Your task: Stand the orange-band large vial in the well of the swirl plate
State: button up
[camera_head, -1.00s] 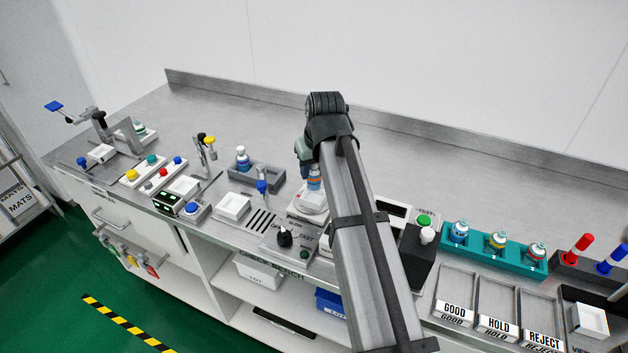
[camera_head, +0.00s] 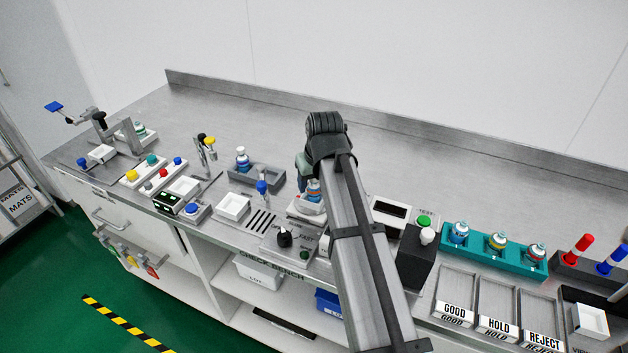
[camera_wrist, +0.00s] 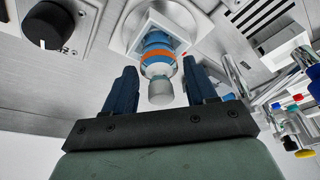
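The orange-band large vial (camera_head: 313,190) is upright at the swirl plate (camera_head: 300,209), partly behind my arm in the head view. In the wrist view the vial (camera_wrist: 158,56) shows its grey cap toward me, its orange band and a blue part. Its lower end sits within the white square well (camera_wrist: 135,37) of the swirl plate; the base itself is hidden. My gripper (camera_wrist: 159,66) has its two blue fingers on either side of the vial, with gaps visible between the fingers and the vial, so it looks open.
A black speed dial (camera_head: 284,238) is on the front of the swirl unit. A white tray (camera_head: 232,207) and a grey rack (camera_head: 257,177) stand to the left. A black block with a white button (camera_head: 427,236) and a teal vial rack (camera_head: 492,252) are to the right.

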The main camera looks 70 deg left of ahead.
jog(key=shift+o, duration=0.7)
jog(key=shift+r, duration=0.2)
jog(key=v, duration=1.2)
jog(key=shift+f, duration=0.1)
